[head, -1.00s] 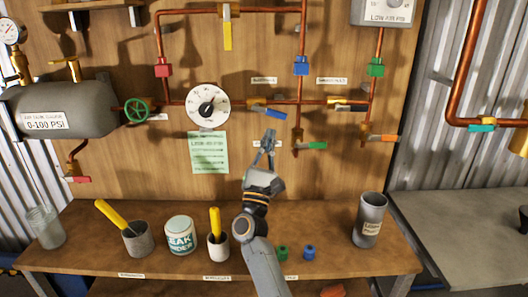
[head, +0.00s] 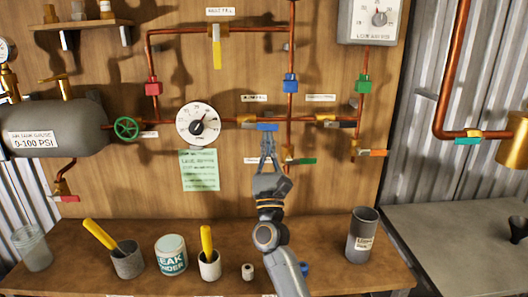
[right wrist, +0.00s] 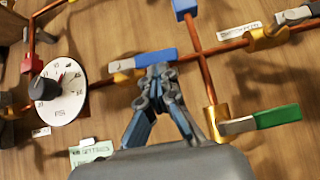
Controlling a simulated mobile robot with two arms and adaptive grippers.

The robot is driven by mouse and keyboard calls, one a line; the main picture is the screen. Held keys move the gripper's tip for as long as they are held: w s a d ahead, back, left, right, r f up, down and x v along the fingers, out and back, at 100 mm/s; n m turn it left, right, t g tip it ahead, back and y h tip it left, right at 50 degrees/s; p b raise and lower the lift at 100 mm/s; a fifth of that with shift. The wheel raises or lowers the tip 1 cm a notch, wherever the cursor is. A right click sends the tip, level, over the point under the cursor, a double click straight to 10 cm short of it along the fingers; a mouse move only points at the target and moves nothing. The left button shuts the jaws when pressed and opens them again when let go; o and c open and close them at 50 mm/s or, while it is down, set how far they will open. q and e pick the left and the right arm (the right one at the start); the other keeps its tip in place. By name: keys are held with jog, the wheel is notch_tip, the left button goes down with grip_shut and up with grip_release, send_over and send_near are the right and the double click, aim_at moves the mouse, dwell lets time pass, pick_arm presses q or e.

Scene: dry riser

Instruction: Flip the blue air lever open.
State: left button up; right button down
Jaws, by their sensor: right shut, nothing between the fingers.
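The blue air lever (head: 267,127) lies along the horizontal copper pipe, just right of the round dial gauge (head: 203,124). In the right wrist view the blue lever (right wrist: 156,57) sits slightly tilted beside its brass valve body (right wrist: 122,77). My right gripper (head: 268,138) is shut and empty, with its tips just below the blue lever. In the right wrist view the fingertips (right wrist: 157,72) are at the lever's lower edge; whether they touch it I cannot tell. My left gripper is not in view.
A green-handled lever (head: 301,161) hangs at lower right of the gripper, and a vertical copper pipe runs between them. A yellow lever (head: 217,53) is above. Cups and a leak finder tub (head: 171,256) stand on the bench below.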

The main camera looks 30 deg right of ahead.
jog(key=shift+r+n+t+y, duration=0.15)
jog(key=shift+n+t+y, duration=0.15)
jog(key=shift+n+y, duration=0.25)
jog(key=v, duration=1.2)
